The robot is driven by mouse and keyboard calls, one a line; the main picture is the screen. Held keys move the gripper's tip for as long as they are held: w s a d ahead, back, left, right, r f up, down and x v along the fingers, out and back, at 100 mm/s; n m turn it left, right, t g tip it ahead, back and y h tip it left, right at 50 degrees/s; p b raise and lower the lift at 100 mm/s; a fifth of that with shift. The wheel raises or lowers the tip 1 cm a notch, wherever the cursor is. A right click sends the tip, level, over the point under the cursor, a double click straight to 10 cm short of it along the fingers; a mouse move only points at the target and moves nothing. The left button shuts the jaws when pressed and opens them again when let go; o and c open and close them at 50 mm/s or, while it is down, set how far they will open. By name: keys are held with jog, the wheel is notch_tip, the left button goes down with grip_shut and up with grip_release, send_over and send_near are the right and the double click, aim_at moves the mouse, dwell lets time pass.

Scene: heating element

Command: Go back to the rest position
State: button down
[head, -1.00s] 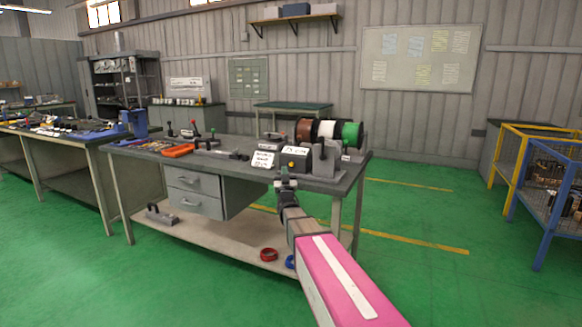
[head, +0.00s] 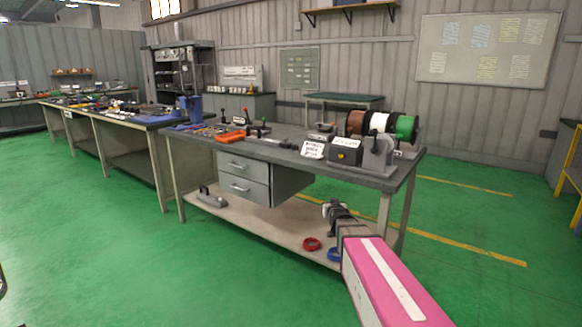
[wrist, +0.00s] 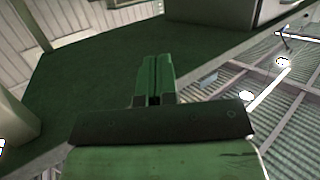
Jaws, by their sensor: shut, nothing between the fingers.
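My pink arm reaches in from the lower right of the head view. My gripper (head: 332,210) is at its far end, in front of the workbench (head: 402,178) and below the level of its top. In the wrist view my gripper's two fingers (wrist: 154,82) lie side by side, shut and with nothing between them. The wrist view looks tilted, with the green floor behind the fingers and the roof and lamps at the right.
On the bench stand wire spools (head: 380,122), a black box with a yellow button (head: 345,152) and an orange tray (head: 230,138). A red ring (head: 312,244) and blue ring (head: 334,254) lie on the lower shelf. Green floor (head: 120,265) at left is clear.

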jog(key=s+f+g, duration=0.5)
jog(key=s, duration=0.5)
jog(key=s+f+g, duration=0.5)
jog(key=s, duration=0.5)
jog(key=s+d+f+g, duration=0.1)
jog(key=s+f+g, duration=0.4)
jog(key=s, duration=0.5)
jog(key=shift+f, duration=0.35)
jog(key=shift+w, duration=0.15)
